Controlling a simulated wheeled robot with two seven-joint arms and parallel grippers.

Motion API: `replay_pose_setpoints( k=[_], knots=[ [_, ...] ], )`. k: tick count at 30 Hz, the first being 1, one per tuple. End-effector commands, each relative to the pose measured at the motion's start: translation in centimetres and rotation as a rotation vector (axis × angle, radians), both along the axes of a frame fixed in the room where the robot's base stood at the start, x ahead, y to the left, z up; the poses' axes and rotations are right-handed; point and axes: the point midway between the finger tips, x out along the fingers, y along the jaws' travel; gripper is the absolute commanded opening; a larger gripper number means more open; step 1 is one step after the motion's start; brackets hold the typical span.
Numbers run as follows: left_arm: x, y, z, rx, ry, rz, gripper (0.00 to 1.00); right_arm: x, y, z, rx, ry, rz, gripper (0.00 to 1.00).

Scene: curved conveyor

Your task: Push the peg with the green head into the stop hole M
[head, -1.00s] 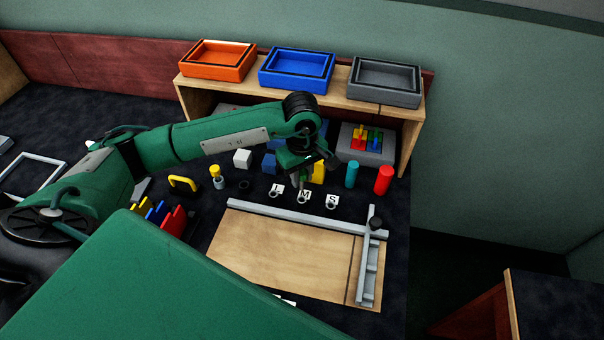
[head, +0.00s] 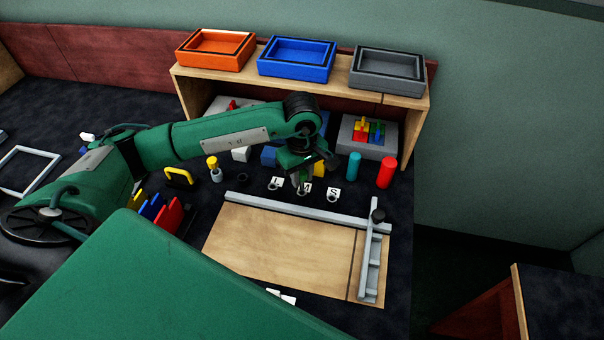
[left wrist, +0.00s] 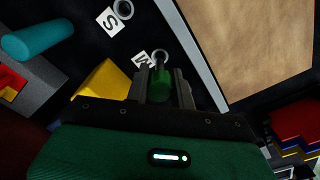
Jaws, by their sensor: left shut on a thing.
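My left gripper (head: 301,178) is shut on the green-headed peg (left wrist: 160,82), whose green head shows between the fingers (left wrist: 162,88) in the left wrist view. The stop hole M (left wrist: 160,56) is a grey ring beside the white card M (left wrist: 141,60); the peg's head appears right beside this ring. The peg's lower end is hidden, so I cannot tell whether it is in the hole. In the head view the ring M (head: 302,193) shows just below the fingertips. My right gripper is not in view.
Cards L (head: 276,182) and S (head: 335,192) with their rings flank M. A teal cylinder (head: 354,166) and a red cylinder (head: 386,173) stand to the right. A grey rail (head: 300,211) bounds the wooden board (head: 275,245) in front. A wooden shelf (head: 340,90) stands behind.

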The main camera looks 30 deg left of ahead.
Motion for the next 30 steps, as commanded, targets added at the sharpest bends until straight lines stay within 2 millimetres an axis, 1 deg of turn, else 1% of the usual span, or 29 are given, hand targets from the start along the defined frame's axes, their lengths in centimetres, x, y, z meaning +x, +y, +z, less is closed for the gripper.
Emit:
replay_pose_setpoints(
  k=[7, 15, 30],
  knots=[
    [0.01, -0.01, -0.02, 0.000, 0.000, 0.000, 0.02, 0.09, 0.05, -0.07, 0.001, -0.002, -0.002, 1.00],
    [0.00, -0.02, -0.09, 0.000, 0.000, -0.001, 0.02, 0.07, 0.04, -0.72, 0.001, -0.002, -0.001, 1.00],
    [-0.02, -0.03, 0.00, 0.000, 0.000, 0.000, 0.02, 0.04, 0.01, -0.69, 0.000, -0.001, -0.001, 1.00]
  ],
)
